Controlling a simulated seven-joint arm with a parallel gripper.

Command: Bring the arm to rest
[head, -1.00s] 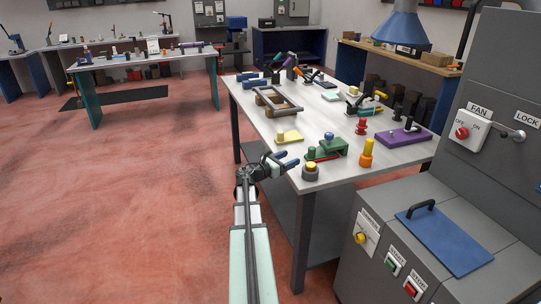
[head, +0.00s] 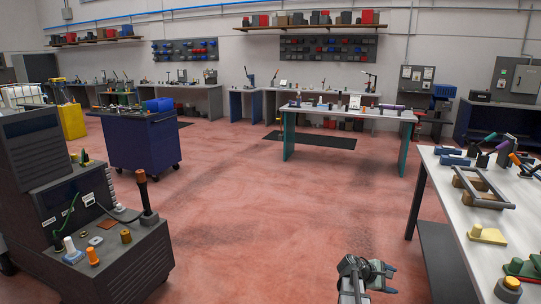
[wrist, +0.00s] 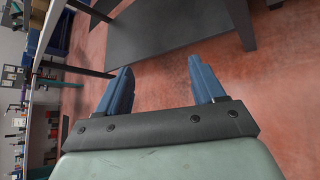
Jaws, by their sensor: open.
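My gripper (head: 384,275) shows at the bottom of the head view, left of the near white-topped table, over the red floor. In the wrist view my gripper (wrist: 160,88) has its two blue fingers spread wide apart with nothing between them. It is open and empty. Past the fingers the wrist view shows red floor and the dark lower shelf (wrist: 180,30) of a table.
The white-topped table (head: 440,185) at the right holds a frame, a yellow block (head: 487,235) and tools. A grey machine cabinet (head: 120,262) stands at the left, a blue cart (head: 140,150) behind it. The red floor (head: 270,210) between is clear.

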